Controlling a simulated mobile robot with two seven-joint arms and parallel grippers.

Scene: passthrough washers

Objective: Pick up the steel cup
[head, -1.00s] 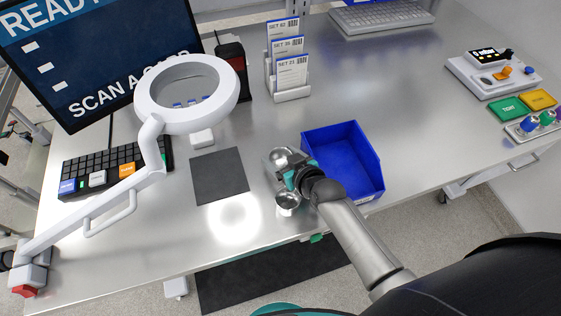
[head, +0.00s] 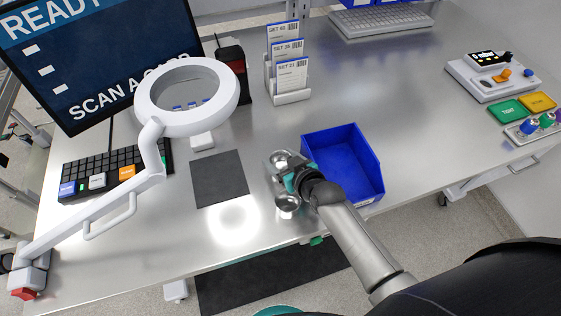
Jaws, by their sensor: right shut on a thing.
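My left gripper is not in view.
An open blue bin (head: 371,178) stands just right of my right wrist. A dark mat (head: 219,178) lies to the left. A white ring magnifier (head: 228,109) on an arm overhangs the left side. A card holder (head: 291,97) stands behind.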

